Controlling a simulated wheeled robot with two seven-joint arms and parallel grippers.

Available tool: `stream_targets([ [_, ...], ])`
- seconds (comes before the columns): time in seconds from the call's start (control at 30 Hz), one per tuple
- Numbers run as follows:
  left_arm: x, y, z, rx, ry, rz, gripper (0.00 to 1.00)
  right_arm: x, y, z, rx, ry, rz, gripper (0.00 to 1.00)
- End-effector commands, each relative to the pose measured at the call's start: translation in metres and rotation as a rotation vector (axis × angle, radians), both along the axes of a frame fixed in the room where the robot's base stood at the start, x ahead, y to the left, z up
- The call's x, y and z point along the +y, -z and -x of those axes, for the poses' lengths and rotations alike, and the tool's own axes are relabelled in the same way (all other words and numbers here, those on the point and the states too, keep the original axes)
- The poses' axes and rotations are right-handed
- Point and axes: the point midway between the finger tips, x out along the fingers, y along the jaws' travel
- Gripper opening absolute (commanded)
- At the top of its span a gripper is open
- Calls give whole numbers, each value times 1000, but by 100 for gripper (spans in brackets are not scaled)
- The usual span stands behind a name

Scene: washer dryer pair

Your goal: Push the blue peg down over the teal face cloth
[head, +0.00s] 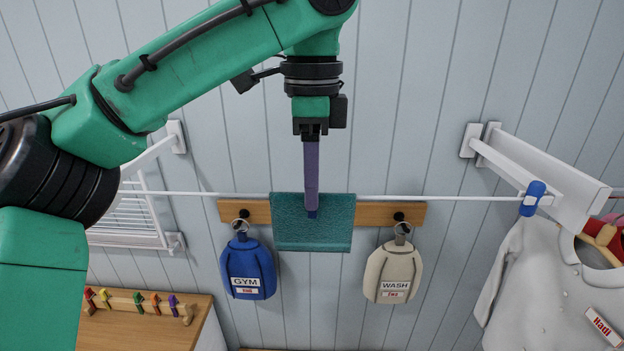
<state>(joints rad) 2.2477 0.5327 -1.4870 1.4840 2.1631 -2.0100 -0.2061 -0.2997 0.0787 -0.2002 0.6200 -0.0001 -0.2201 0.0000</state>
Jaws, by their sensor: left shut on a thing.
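The teal face cloth (312,236) hangs over the white line in the middle of the head view. My right gripper is not in view.
Another blue peg (533,198) sits on the line at the right bracket (560,190). A blue GYM bag (247,268) and a cream WASH bag (392,272) hang from a wooden rail (375,214). A white shirt (545,290) hangs right. Coloured pegs sit on a wooden strip (120,303) at lower left.

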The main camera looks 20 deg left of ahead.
Motion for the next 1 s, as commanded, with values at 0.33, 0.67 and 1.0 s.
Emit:
stream_targets([
  [0.33, 0, 9, 0, 0, 1, 0, 0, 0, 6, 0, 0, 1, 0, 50],
  [0.67, 0, 9, 0, -1, 0, 0, 68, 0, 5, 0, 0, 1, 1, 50],
  [1.0, 0, 9, 0, -1, 0, 0, 68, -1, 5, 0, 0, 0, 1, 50],
])
